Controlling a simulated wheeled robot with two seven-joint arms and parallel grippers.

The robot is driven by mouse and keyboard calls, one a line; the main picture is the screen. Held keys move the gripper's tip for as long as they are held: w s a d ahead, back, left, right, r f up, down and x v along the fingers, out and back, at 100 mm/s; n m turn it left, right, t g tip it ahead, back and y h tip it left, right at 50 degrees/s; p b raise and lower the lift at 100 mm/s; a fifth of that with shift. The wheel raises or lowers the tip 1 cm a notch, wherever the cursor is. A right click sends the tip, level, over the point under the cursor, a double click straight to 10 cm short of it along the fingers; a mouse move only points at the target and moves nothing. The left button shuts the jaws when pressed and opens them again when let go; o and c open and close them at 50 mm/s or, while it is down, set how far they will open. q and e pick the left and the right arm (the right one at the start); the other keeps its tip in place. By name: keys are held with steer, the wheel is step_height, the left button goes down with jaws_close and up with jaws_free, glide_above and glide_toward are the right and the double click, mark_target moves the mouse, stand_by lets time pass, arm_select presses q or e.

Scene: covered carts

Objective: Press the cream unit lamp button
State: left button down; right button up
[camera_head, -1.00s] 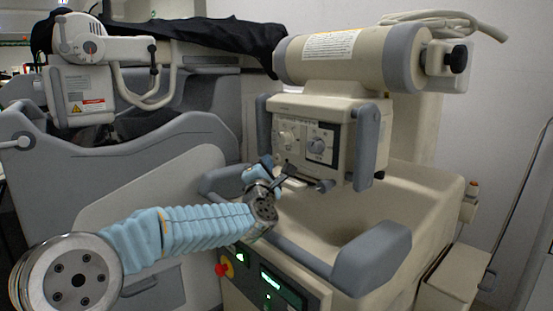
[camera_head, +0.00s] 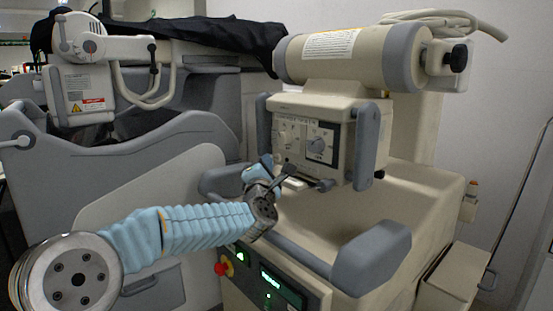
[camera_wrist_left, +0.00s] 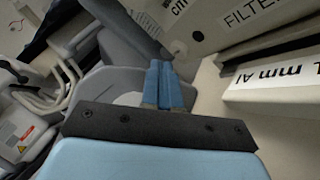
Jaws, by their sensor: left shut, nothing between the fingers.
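The cream unit (camera_head: 312,110) is a box with grey side handles and a front panel with two round dials, under a large cream cylinder. Its lamp button is too small to tell apart on the panel in the head view. My left gripper (camera_head: 275,167) is shut and empty, in front of the unit's lower left corner; I cannot tell if it touches. In the left wrist view its blue fingers (camera_wrist_left: 163,84) are together, with the unit's cream surface with printed labels (camera_wrist_left: 252,14) beyond them. My right gripper is not in view.
A grey curved guard rail (camera_head: 372,258) runs below the unit. A red knob (camera_head: 222,269) and green-lit displays (camera_head: 282,287) sit on the cart's lower front. A grey cart (camera_head: 130,150) with a white device (camera_head: 85,90) and black cloth (camera_head: 215,35) stands left.

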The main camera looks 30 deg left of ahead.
arm_select(q)
steer(key=shift+w, duration=0.1)
stand_by(0.7)
steer(key=shift+w+d, duration=0.15)
steer(key=shift+w, duration=0.1)
steer(key=shift+w+d+r, duration=0.2)
steer(key=shift+w+d, duration=0.25)
steer(key=shift+d, duration=0.05)
stand_by(1.4)
steer(key=shift+f+b, duration=0.1)
steer(key=shift+b, duration=0.3)
steer(key=shift+s+f+b, duration=0.35)
steer(key=shift+f+b, duration=0.15)
steer(key=shift+b, duration=0.35)
